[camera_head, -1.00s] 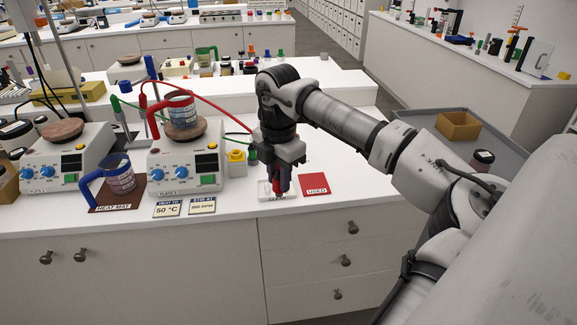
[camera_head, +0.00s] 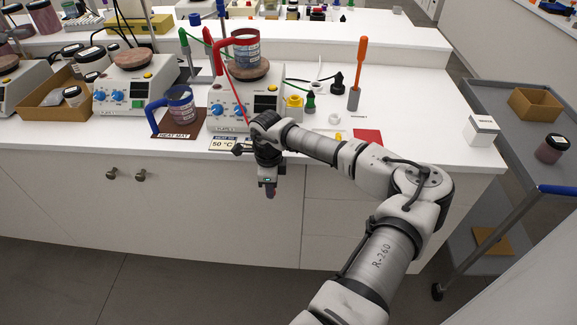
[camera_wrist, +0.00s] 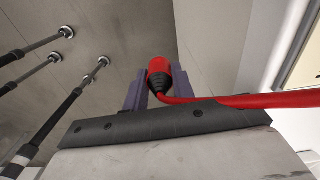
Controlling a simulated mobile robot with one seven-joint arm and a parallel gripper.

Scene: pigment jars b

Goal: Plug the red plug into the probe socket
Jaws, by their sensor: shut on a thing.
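My gripper (camera_head: 268,187) is shut on the red plug (camera_wrist: 158,72). It hangs in front of the counter's front edge, below the top. In the wrist view the plug sits between the jaws, with its red cable (camera_wrist: 250,101) running off right. In the head view the plug is mostly hidden by the fingers. The middle hot plate (camera_head: 222,118) stands on the counter behind my gripper, with a red-handled beaker (camera_head: 246,55) on its round top. A red cable (camera_head: 228,78) comes down across its front. I cannot make out the probe socket.
A blue-handled beaker (camera_head: 181,104) stands on the brown heat mat (camera_head: 180,129). A red card (camera_head: 367,136) lies near the front edge. A grey cart is at right.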

